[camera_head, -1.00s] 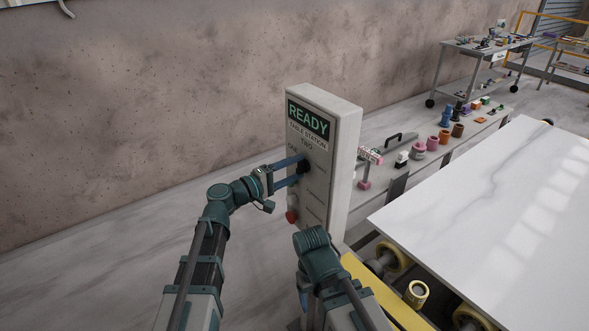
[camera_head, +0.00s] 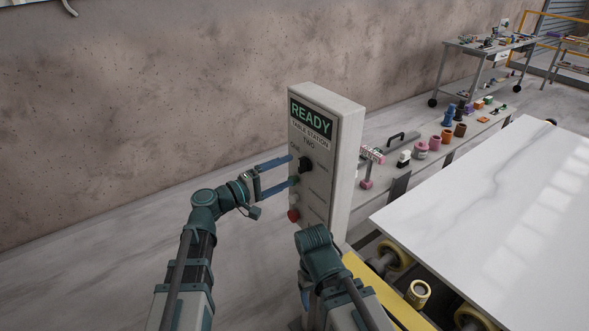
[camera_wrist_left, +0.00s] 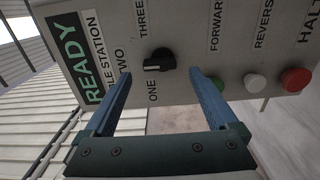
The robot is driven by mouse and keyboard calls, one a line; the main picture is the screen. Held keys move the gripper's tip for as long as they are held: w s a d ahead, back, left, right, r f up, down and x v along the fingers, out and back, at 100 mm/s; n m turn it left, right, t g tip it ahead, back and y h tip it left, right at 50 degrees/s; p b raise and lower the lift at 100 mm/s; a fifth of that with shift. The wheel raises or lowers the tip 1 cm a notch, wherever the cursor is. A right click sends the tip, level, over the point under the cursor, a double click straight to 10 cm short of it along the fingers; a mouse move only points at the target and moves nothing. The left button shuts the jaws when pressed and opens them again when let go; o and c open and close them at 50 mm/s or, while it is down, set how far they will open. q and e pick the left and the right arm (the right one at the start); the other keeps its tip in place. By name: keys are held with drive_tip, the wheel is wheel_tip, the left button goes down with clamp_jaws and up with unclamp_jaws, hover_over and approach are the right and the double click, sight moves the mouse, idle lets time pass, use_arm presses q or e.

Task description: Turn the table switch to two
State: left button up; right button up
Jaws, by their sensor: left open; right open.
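The table switch, a black rotary knob (camera_head: 306,164), is on the front of the grey control box (camera_head: 347,150) with a green READY display. The labels ONE, TWO and THREE surround it. In the left wrist view the knob (camera_wrist_left: 160,60) has a white mark on its side toward TWO. My left gripper (camera_head: 293,170) is open and empty, its blue fingers facing the panel. The fingertips stand back from the knob, one to each side in the wrist view. My right gripper (camera_head: 304,298) hangs low below the box, mostly hidden by its own arm, and holds nothing visible.
A red HALT button (camera_wrist_left: 296,80), a white button (camera_wrist_left: 254,83) and a green button (camera_wrist_left: 217,84) are below the switch. A white stone slab (camera_head: 490,210) lies on rollers at the right. Several coloured parts stand on a bench behind the box.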

sight(299, 167)
use_arm(q)
drive_tip(key=v, duration=0.9)
drive_tip(key=shift+s+a, duration=0.15)
drive_tip(key=shift+a, duration=0.05)
drive_tip(key=shift+d, duration=0.1)
drive_tip(key=x, duration=1.3)
drive_tip(key=shift+w+d, duration=0.25)
drive_tip(key=shift+d, duration=0.05)
